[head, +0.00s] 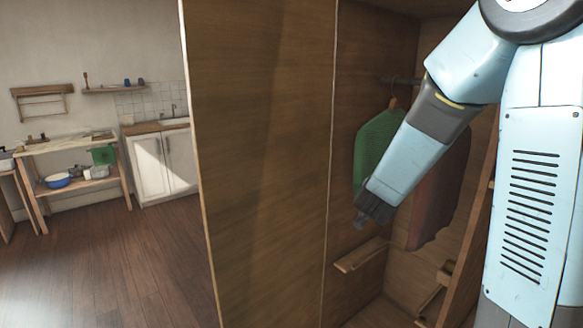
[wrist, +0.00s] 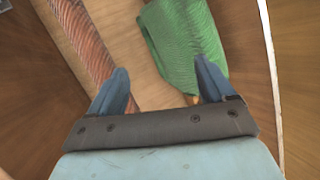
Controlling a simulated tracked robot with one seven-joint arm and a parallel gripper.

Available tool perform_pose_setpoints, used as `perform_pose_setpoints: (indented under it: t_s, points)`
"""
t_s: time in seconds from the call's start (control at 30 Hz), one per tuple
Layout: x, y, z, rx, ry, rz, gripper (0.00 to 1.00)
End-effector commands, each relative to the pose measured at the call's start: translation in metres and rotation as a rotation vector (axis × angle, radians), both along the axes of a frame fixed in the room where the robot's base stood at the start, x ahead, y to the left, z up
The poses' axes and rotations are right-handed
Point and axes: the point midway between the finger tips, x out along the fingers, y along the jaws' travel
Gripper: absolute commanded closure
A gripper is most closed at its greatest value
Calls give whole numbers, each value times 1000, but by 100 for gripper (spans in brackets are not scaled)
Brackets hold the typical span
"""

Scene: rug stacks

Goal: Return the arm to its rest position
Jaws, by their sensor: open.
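My arm reaches into an open wooden wardrobe (head: 262,150) from the right of the head view. My gripper (head: 361,221) points down and left there, in front of the hanging clothes. In the wrist view my gripper (wrist: 161,72) has its two blue fingers spread apart with nothing held between them. The right finger overlaps the edge of a green garment (wrist: 182,42); I cannot tell whether they touch. The green garment (head: 375,142) hangs behind my forearm in the head view. A reddish-brown garment (head: 440,195) hangs to its right, partly hidden by my arm; it also shows in the wrist view (wrist: 84,42).
A hanger (head: 393,92) shows at the rod above the clothes. A small wooden ledge (head: 361,255) is low inside the wardrobe. The wardrobe's tall side panel stands left of my arm. Beyond are open floor (head: 110,265), a workbench (head: 70,147) and a white cabinet (head: 165,165).

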Motion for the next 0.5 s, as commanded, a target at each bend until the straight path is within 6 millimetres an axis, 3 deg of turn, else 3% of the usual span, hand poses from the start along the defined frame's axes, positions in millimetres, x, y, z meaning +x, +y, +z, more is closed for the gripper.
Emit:
perform_pose_setpoints:
  t_s: [0.03, 0.27, 0.5]
  points:
    - [-5, 7, 12, 21, 10, 45, 18]
    - [-38, 37, 45, 86, 114, 253, 18]
    - [-95, 57, 71, 91, 261, 428, 18]
